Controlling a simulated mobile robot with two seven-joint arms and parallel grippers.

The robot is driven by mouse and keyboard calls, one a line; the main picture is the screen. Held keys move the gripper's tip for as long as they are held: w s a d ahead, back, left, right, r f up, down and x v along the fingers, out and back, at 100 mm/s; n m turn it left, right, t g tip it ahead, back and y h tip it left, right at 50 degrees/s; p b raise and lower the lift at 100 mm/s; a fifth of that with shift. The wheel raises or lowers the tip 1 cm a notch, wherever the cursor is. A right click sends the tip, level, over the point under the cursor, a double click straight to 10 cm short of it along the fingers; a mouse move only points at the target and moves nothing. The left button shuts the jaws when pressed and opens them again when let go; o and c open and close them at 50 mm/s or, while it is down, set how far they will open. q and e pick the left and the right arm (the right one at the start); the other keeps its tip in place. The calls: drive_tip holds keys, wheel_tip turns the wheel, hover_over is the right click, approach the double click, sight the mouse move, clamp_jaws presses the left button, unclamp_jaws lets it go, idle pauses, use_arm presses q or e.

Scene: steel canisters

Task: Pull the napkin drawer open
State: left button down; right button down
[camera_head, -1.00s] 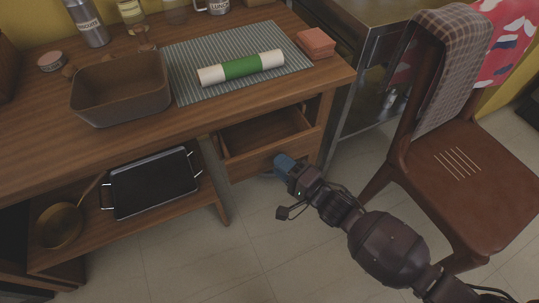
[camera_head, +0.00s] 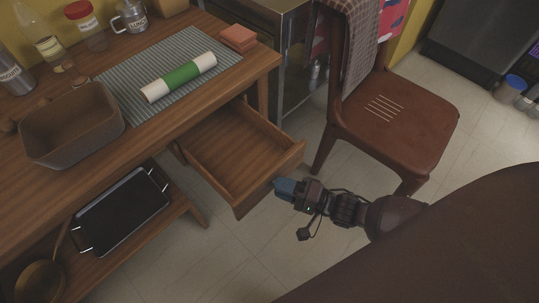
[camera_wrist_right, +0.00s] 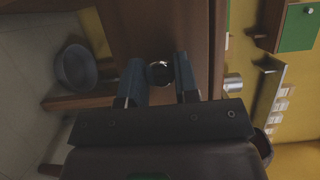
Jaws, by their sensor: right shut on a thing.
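The napkin drawer (camera_head: 272,177) stands well out from under the wooden table's top, and its inside looks empty. My right gripper (camera_head: 279,187) is at the middle of the drawer's front panel, reaching in from the right. In the right wrist view, its two blue fingers stand on either side of a round metal knob (camera_wrist_right: 160,73) on the wooden front, and they are shut on it. In the head view the gripper hides the knob. My left gripper is not in view.
On the table are a brown bin (camera_head: 72,128), a striped mat (camera_head: 118,88) with a green-and-white roll (camera_head: 180,77), coral blocks (camera_head: 238,38) and several containers. A black tray (camera_head: 122,212) lies on the lower shelf. A wooden chair (camera_head: 393,118) stands to the right. Floor before the drawer is clear.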

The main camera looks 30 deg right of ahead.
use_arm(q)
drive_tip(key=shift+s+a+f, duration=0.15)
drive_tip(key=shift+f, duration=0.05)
use_arm(e)
drive_tip(key=shift+s+d, duration=0.2)
drive_tip(key=shift+s, duration=0.3)
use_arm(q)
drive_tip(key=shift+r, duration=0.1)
use_arm(e)
drive_tip(key=c, duration=0.9)
unclamp_jaws()
drive_tip(key=shift+o, duration=0.2)
drive_tip(key=shift+s, duration=0.1)
use_arm(q)
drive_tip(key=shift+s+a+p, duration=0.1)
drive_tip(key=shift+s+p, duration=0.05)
drive_tip(key=shift+p, duration=0.35)
use_arm(e)
drive_tip(key=v, duration=0.7)
drive_tip(key=shift+d, duration=0.2)
